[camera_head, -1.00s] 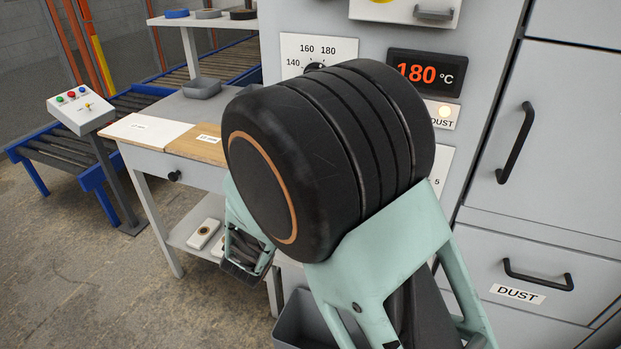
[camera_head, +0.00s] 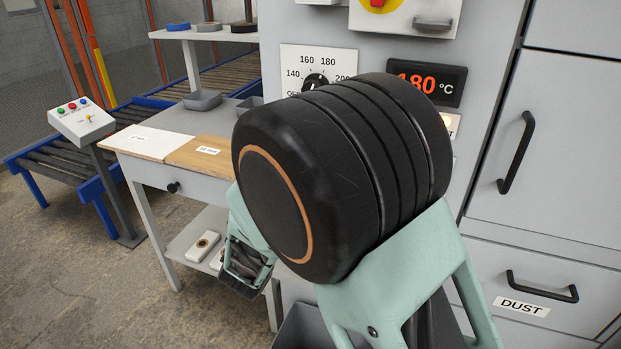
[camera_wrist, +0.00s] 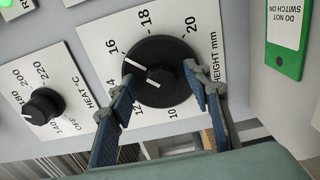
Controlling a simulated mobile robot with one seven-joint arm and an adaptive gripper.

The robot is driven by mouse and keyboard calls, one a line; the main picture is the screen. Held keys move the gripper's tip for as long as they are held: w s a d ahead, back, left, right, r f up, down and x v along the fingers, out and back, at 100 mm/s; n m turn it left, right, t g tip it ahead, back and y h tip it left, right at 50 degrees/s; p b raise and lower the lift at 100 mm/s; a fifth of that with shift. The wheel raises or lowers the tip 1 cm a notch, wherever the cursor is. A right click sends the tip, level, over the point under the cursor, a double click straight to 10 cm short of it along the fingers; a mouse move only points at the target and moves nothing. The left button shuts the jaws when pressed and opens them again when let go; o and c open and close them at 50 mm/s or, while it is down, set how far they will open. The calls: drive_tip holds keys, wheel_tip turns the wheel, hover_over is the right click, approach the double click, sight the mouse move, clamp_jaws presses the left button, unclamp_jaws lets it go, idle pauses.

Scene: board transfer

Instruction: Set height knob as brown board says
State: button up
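The black height knob (camera_wrist: 160,75) sits on a white dial plate marked in mm in the wrist view. Its white pointer line points to the left side of the scale, close to 16. My gripper (camera_wrist: 161,76) is open, with one finger at each side of the knob. The fingertips overlap or meet the knob's edges, and contact is unclear. The brown board (camera_head: 205,153) lies on the table in the head view. Its white label is too small to read. In the head view, my arm hides the height knob and the gripper.
The heat knob (camera_wrist: 43,106) is beside the height dial. A green "do not switch on" tag (camera_wrist: 285,40) hangs to the right. A white board (camera_head: 150,141) lies beside the brown one. The display (camera_head: 427,82) reads 180 °C. Cabinet doors are at the right.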

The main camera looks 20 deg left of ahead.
drive_tip(key=s, duration=0.8)
drive_tip(key=s+a, duration=0.1)
drive_tip(key=s, duration=0.3)
drive_tip(key=shift+d, duration=0.1)
